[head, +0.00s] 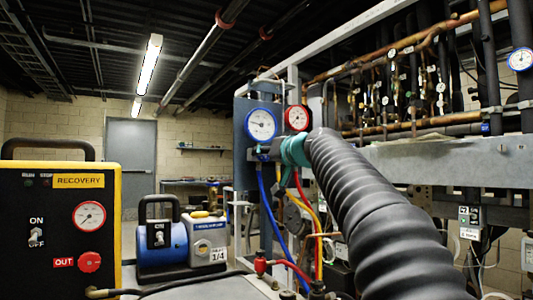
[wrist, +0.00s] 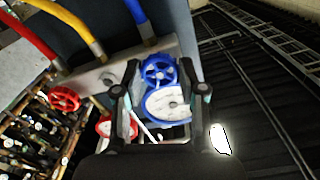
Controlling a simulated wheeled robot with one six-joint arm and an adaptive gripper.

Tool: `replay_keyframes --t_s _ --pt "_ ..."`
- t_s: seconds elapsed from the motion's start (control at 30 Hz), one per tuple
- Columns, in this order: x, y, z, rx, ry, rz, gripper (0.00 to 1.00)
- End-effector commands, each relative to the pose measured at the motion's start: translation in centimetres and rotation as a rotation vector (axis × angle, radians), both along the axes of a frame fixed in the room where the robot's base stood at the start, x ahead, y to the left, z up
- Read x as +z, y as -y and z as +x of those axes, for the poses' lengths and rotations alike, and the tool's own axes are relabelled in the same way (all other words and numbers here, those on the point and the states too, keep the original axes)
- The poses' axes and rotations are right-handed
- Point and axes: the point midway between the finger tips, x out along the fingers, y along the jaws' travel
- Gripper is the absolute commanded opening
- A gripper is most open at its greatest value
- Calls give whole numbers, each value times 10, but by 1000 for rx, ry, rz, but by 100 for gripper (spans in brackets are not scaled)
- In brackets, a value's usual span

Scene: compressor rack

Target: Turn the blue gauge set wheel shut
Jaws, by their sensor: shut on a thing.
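The blue set wheel (wrist: 157,71) shows in the wrist view, spoked, on the grey gauge manifold (wrist: 95,78). My gripper (wrist: 158,68) has one finger on each side of the wheel and is shut on it. The blue-rimmed gauge (wrist: 166,104) sits right beside the wheel, partly between my fingers. In the head view the blue gauge (head: 261,124) and the red gauge (head: 297,118) face me; my arm and wrist hide most of the manifold and the wheel there.
A red wheel (wrist: 65,99) sits at the manifold's other end. Red, yellow and blue hoses (head: 266,205) hang below. A yellow-black recovery unit (head: 62,225) and a blue pump (head: 162,243) stand at left. Copper pipes (head: 400,128) fill the rack at right.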

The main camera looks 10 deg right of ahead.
Motion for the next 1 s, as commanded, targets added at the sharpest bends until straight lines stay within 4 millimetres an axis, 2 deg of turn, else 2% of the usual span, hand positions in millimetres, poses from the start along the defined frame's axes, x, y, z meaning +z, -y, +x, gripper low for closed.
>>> replay_keyframes --t_s 1.0 --pt "3 0 0 0 -290 923 6"
